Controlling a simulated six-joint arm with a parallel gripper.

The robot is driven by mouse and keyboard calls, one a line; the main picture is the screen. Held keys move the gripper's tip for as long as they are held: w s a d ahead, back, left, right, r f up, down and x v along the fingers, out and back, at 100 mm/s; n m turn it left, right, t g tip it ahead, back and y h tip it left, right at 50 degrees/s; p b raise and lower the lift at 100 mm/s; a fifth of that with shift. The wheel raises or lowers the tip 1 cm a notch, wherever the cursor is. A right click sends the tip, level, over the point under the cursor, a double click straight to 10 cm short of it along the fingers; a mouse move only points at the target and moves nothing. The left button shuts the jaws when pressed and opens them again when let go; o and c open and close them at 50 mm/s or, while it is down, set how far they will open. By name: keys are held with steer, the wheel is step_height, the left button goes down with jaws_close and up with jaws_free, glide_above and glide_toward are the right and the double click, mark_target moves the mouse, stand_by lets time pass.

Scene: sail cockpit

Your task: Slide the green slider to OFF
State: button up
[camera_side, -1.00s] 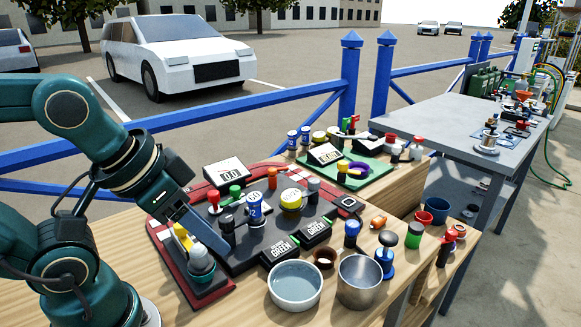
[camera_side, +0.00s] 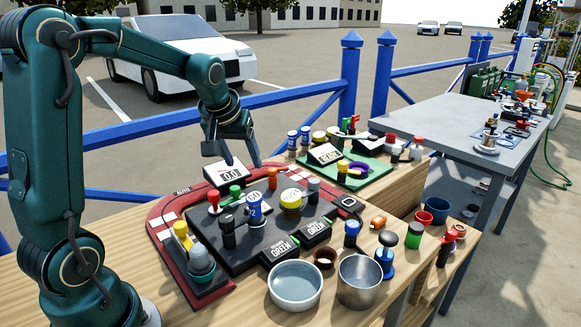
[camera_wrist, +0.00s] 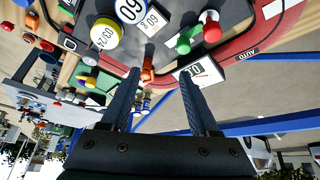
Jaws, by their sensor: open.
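A green knob (camera_side: 235,191), which looks like the green slider, stands near the far left of the dark control panel (camera_side: 262,255), just right of a red knob (camera_side: 213,198). In the wrist view the green knob (camera_wrist: 183,45) shows beside the red knob (camera_wrist: 211,28). Any OFF marking is too small to read. My gripper (camera_side: 241,162) is raised above the panel's far edge, near the white 0.0 display (camera_side: 229,174). Its two fingers are apart and empty, also in the wrist view (camera_wrist: 158,73). It is apart from the green knob.
Blue (camera_side: 255,205), yellow (camera_side: 291,200) and orange (camera_side: 272,174) controls crowd the panel beside the green knob. A red-bordered tray (camera_side: 172,265) surrounds the panel's left side. A bowl (camera_side: 295,286) and a metal cup (camera_side: 360,281) stand in front. A blue railing (camera_side: 130,137) runs behind.

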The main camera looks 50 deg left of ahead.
steer(key=n+g, duration=0.1)
glide_above(235, 187)
steer(key=s+d, duration=0.2)
step_height(235, 187, down, 5)
steer(key=shift+w+a+r, duration=0.1)
steer(key=shift+a+r, duration=0.05)
steer(key=shift+x, duration=2.25)
steer(key=shift+c, duration=0.4)
jaws_close()
